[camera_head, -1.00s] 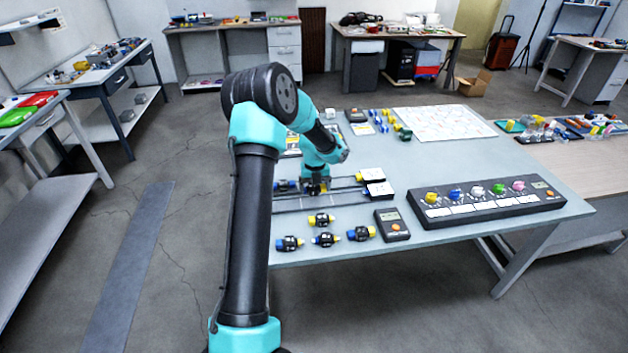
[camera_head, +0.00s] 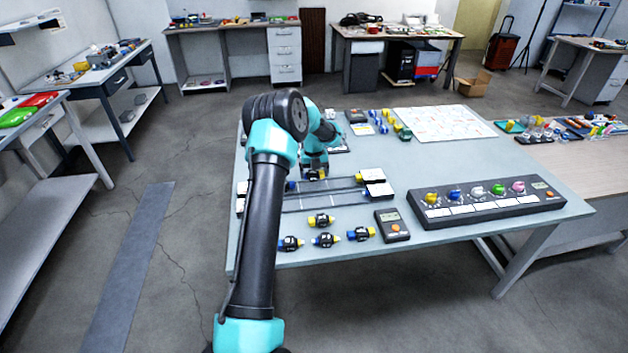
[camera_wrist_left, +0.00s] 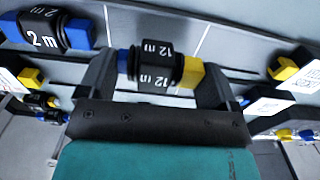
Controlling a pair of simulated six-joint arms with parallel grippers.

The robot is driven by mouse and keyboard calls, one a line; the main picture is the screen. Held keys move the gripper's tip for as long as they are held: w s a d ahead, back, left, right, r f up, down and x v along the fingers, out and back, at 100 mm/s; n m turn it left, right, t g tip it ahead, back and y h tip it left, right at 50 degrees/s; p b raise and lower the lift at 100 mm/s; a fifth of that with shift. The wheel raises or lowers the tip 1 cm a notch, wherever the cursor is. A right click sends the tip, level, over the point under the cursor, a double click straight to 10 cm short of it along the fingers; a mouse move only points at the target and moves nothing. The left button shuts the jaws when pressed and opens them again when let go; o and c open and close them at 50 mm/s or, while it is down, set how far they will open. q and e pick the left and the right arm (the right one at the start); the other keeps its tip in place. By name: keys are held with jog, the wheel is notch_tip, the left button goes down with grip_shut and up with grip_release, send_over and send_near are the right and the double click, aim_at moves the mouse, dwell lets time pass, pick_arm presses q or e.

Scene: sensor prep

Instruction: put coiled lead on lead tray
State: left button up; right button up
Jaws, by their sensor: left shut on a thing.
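My left gripper (camera_head: 314,170) is over the back part of the lead tray (camera_head: 330,200), a low frame with long dark rails. In the left wrist view, the gripper (camera_wrist_left: 155,72) is shut on a black coiled lead (camera_wrist_left: 148,63) marked 12 m, with a blue end and a yellow end. The rails pass behind this lead; I cannot tell whether it touches them. A lead marked 2 m (camera_wrist_left: 45,32) with a blue end lies beside it, to the left. Several coiled leads (camera_head: 325,240) lie in front of the tray. My right gripper is not in view.
White-labelled blocks (camera_head: 380,190) stand at the tray's right end. A dark handheld meter (camera_head: 392,226) lies in front, and a long panel with coloured knobs (camera_head: 480,201) lies to the right. A white printed sheet (camera_head: 444,122) lies at the back. The table between is clear.

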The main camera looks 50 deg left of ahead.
aim_at(314, 179)
pick_arm(q)
jog(key=shift+f, duration=1.75)
jog(key=o, duration=0.8)
jog(key=shift+f, duration=0.15)
jog(key=shift+c, duration=0.2)
notch_tip(314, 179, up, 12)
jog(key=shift+r, duration=0.2)
